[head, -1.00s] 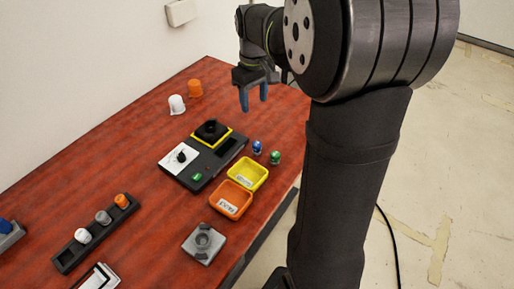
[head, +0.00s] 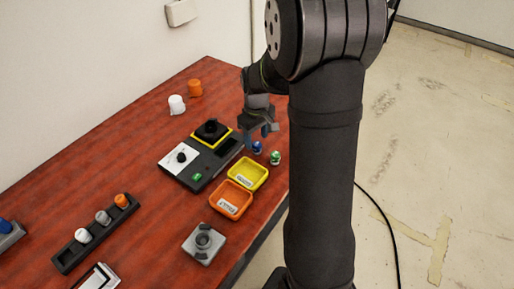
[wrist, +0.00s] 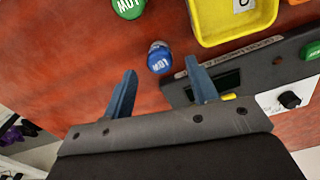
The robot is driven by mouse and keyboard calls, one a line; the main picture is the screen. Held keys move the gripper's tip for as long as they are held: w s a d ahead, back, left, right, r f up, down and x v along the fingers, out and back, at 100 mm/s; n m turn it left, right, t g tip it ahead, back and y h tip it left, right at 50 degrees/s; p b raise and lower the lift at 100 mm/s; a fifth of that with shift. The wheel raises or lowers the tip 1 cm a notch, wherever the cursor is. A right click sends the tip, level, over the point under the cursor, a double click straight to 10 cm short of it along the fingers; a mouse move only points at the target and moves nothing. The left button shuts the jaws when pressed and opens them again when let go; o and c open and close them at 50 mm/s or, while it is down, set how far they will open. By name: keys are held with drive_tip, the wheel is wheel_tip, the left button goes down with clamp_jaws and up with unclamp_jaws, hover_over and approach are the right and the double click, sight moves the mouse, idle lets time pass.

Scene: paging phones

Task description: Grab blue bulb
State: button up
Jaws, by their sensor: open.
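The blue bulb (head: 257,147) stands on the red table beside the dark control box, to the left of a green bulb (head: 275,157). In the wrist view the blue bulb (wrist: 159,58) lies just beyond the fingertips, roughly between their lines, with its lettered top facing the camera. My gripper (head: 262,138) is just above and behind the blue bulb in the head view. Its two blue fingers (wrist: 160,68) are apart with nothing between them. The green bulb (wrist: 128,6) is partly cut off at the top of the wrist view.
A yellow bin (head: 248,174) and an orange bin (head: 231,199) sit close in front of the bulbs. The control box (head: 202,160) is close on the left; its edge lies near one finger in the wrist view. White (head: 177,104) and orange (head: 194,88) cups stand farther back.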

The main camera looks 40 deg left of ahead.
sight(257, 148)
drive_tip(key=shift+f, duration=1.35)
drive_tip(key=c, duration=1)
drive_tip(key=shift+c, duration=0.2)
drive_tip(key=shift+r, duration=0.1)
